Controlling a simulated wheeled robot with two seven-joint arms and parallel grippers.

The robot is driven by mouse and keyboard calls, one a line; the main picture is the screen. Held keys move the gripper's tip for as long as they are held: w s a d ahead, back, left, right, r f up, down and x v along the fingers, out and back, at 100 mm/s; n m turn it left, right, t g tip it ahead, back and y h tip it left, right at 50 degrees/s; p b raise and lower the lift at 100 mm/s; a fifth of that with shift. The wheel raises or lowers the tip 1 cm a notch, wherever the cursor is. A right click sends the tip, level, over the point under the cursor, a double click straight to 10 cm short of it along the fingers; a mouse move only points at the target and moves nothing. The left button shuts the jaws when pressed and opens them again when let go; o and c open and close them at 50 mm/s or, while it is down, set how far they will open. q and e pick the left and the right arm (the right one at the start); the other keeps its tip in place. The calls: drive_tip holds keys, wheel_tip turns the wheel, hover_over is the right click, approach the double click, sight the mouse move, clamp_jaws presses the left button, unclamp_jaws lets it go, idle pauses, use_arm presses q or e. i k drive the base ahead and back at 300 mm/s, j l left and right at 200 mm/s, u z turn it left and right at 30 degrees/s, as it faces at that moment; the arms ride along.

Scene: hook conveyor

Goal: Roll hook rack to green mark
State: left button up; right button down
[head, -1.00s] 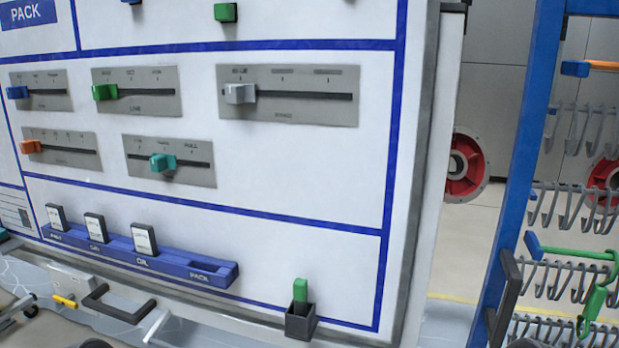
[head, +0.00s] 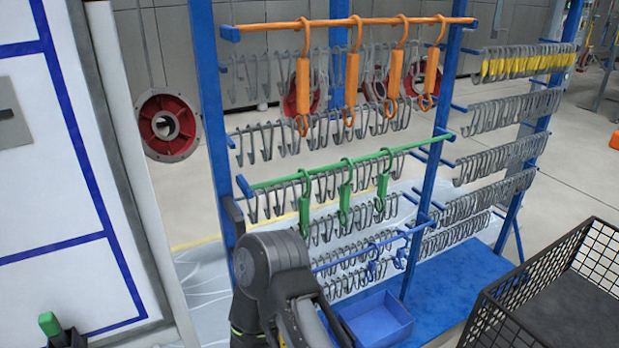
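The blue hook rack (head: 227,120) stands in the middle of the head view. Its top orange rail (head: 270,27) carries several orange hooks (head: 352,78). A green rail (head: 300,178) lower down carries three green hooks (head: 346,190). Many grey metal hooks hang on the rack's other rails. My dark arm covers part of the rack's lower left. No green floor mark can be made out. Neither gripper's fingertips show.
A white panel with blue lines (head: 60,200) stands at the left, with a green-handled item (head: 49,323) in a dark holder. A black wire basket (head: 490,315) is at the lower right. A blue bin (head: 378,320) sits on the rack's base. Open floor lies behind the rack.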

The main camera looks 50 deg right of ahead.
sight(440, 292)
drive_tip(key=z, duration=2.25)
